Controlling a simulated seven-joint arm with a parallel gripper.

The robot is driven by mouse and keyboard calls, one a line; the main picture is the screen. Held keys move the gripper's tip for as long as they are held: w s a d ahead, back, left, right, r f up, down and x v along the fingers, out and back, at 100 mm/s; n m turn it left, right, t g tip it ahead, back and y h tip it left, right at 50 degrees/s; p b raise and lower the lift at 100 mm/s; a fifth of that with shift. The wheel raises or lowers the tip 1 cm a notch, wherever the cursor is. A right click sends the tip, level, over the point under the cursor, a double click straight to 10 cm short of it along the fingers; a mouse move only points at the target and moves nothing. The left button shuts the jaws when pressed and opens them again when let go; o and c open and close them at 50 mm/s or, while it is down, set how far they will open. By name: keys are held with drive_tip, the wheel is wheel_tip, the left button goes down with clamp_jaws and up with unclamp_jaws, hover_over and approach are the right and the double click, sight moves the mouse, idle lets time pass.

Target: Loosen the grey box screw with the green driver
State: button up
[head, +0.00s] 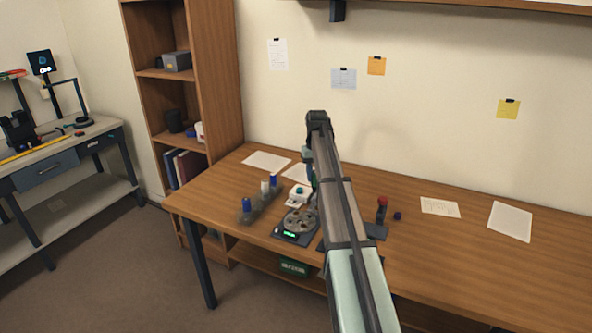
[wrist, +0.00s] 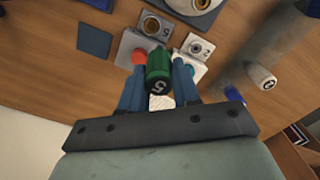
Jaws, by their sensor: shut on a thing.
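My gripper (wrist: 158,84) is shut on the green driver (wrist: 159,66), its two blue fingers on either side of the handle. The handle's end carries a pale mark and faces the wrist camera. The driver's shaft and tip are hidden behind the handle. Beyond it in the wrist view are a light grey block (wrist: 128,43) with a red-orange knob and small grey blocks with round fittings, one marked 2 (wrist: 198,47). I cannot tell which is the grey box, and its screw is not clearly visible. In the head view my arm largely hides the gripper.
A red-topped item (head: 382,204) stands right of my arm. The table's right side is mostly clear.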

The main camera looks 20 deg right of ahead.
drive_tip(key=shift+s+d+f+n, duration=0.25)
drive_tip(key=shift+s+d+n, duration=0.15)
drive_tip(key=shift+s+n, duration=0.4)
drive_tip(key=f+m, duration=0.1)
drive_tip(key=m, duration=0.1)
drive_tip(key=f+m, duration=0.2)
drive_tip(key=m, duration=0.1)
drive_tip(key=f+m, duration=0.2)
drive_tip(key=shift+s, duration=0.4)
idle(1.7)
drive_tip(key=shift+f, duration=0.7)
idle(1.6)
